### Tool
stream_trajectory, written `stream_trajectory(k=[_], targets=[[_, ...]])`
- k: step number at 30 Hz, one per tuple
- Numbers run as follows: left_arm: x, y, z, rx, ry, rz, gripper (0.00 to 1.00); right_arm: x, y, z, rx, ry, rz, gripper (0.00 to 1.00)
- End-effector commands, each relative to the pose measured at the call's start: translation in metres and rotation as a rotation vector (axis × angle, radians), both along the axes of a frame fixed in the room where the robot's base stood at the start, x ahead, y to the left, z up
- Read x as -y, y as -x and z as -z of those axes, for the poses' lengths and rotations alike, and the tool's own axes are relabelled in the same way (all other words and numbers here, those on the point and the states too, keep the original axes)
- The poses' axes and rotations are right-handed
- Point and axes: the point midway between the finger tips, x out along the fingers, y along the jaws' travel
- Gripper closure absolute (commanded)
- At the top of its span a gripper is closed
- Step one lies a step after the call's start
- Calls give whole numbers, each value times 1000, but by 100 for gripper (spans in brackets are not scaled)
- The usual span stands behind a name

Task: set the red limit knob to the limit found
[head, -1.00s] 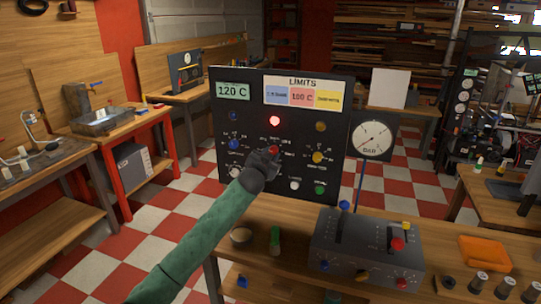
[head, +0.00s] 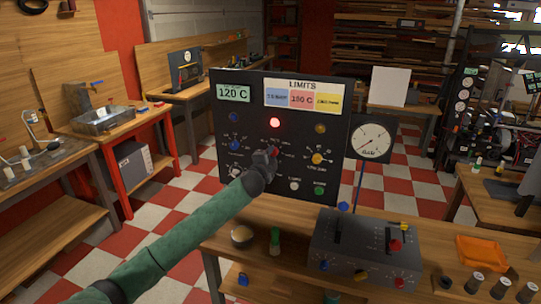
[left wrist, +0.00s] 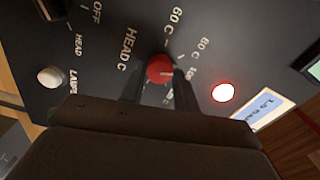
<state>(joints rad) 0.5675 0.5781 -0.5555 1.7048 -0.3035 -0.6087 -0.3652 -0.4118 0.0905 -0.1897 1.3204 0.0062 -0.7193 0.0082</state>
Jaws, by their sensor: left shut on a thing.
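The red limit knob (head: 276,152) is in the middle of the upright black panel (head: 335,100). In the left wrist view the red knob (left wrist: 160,69) shows a white pointer mark, with "HEAD C" and scale numbers such as 60 C and 80 C around it. My left gripper (head: 268,157) is shut on the knob, one finger on each side. A red lamp (head: 275,123) above the knob is lit. The green display (head: 233,93) reads 120 C. The LIMITS card (head: 303,95) has blue, red and yellow fields; its small figures are hard to read. My right gripper is out of view.
Blue knob (head: 235,145) and yellow knob (head: 317,158) flank the red one on the panel. A round gauge (head: 370,138) stands to the right.

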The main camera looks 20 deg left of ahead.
Motion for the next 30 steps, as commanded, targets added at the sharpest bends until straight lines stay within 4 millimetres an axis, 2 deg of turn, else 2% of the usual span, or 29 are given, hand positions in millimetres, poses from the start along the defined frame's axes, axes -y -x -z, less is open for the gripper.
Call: stream_trajectory(k=[20, 30], targets=[[1, 0, -2, 21, -641, 1, 92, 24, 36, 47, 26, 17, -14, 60], [1, 0, -2, 32, -950, 2, 92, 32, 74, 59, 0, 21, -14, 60]])
